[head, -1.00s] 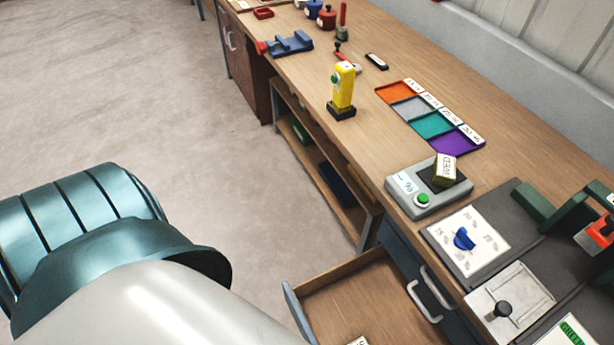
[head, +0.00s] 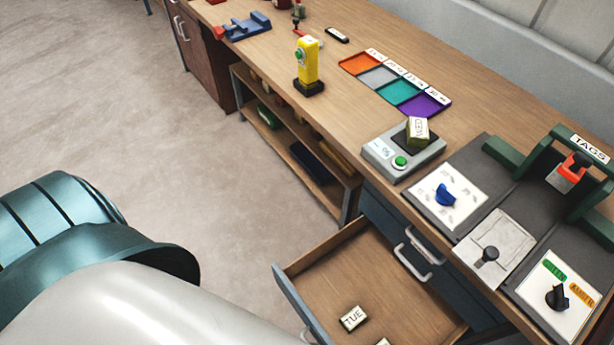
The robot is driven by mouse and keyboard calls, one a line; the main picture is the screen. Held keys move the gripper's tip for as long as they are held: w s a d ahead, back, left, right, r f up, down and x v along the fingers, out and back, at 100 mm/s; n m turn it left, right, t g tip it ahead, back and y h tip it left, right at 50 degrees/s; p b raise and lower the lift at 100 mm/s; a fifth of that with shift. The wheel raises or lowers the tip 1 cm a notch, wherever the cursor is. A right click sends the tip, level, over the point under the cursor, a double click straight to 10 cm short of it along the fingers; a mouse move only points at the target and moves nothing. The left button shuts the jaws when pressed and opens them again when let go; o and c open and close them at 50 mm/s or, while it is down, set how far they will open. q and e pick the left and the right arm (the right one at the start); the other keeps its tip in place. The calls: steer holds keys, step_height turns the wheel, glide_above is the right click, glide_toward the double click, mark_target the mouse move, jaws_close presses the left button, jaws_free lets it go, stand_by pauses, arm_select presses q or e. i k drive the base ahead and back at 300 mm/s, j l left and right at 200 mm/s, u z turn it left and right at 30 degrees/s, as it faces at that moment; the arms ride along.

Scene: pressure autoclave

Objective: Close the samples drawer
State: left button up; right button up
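The samples drawer is most likely the open wooden drawer (head: 335,277) at the bottom centre, pulled well out from the blue-grey cabinet under the bench. No drawer label is readable. A small block marked TUE (head: 353,318) lies inside it, and part of another pale block (head: 383,342) shows at the picture's bottom edge. A large teal and white arm part of mine fills the lower left, left of the drawer and apart from it in the picture. Neither gripper's fingers are in view.
On the bench (head: 330,75) stand a yellow device (head: 308,65), coloured trays (head: 402,90), a grey scale (head: 380,153) bearing a block, and a dial panel (head: 447,195). A closed drawer handle (head: 418,250) shows beside the open drawer. The floor (head: 150,130) at left is clear.

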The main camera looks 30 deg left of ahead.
mark_target(357, 265)
steer(key=k+j, duration=0.3)
steer(key=k+j+z, duration=0.15)
steer(key=k, duration=0.35)
steer(key=k+j, duration=0.35)
steer(key=k+z, duration=0.05)
